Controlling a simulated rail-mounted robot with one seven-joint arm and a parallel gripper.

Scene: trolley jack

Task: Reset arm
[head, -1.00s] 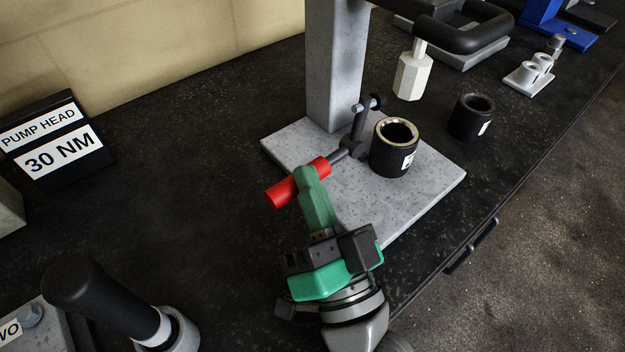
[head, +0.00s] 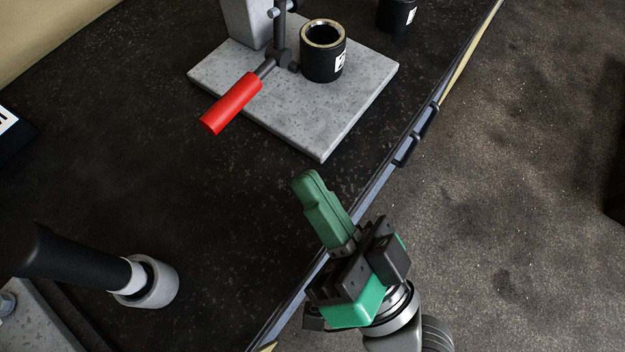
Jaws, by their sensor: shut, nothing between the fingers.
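My gripper (head: 307,182) has green fingers closed together with nothing between them. It is over the front edge of the black bench, below and to the right of the red handle in the head view. The red handle (head: 231,103) sticks out on a dark rod from the grey stand (head: 325,135). A clear gap lies between my fingers and the handle. A black cylinder with a metal rim (head: 323,62) stands on the plate of the stand.
A black-handled part in a grey round socket (head: 155,285) is at the lower left. Another black cylinder (head: 396,15) is at the top. The bench edge has a dark pull handle (head: 416,135). The middle of the black bench top (head: 150,180) is clear, and open floor lies right.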

